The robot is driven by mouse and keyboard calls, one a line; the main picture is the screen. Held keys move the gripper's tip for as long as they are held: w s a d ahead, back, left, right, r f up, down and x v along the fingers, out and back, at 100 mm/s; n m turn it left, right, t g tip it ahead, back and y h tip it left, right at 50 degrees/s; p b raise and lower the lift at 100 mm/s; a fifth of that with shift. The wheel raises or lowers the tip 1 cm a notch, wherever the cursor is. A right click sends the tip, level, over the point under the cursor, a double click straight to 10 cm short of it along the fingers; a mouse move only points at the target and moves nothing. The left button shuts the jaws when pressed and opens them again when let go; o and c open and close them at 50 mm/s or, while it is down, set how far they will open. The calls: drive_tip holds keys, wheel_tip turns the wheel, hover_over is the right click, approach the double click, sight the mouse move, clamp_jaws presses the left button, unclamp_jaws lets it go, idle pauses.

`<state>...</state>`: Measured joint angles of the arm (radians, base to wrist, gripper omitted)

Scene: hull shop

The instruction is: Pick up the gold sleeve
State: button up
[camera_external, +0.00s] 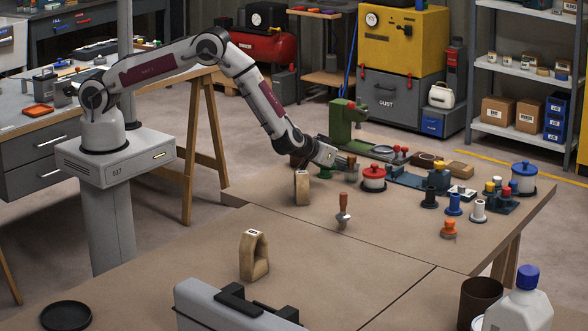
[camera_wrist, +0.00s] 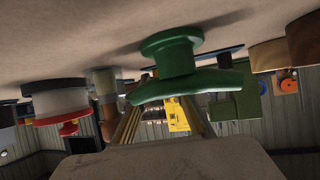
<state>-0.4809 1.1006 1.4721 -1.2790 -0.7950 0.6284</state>
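I cannot clearly pick out a gold sleeve in either view. My gripper (camera_external: 343,163) is low over the far left part of the bench, just behind the wooden block with a hole. Its fingers are too small there to show whether they are open. A green flanged part (camera_wrist: 172,62) fills the upper middle of the upside-down wrist view, close to the camera. A green part (camera_external: 325,173) also shows just below my gripper in the external view.
Blue, white and orange spools (camera_external: 453,204) stand farther right. The near bench (camera_external: 340,265) has free room.

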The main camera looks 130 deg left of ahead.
clamp_jaws()
drive_tip(key=shift+r, duration=0.1)
wheel_tip(320, 180, up, 10)
idle(0.8)
idle(0.9)
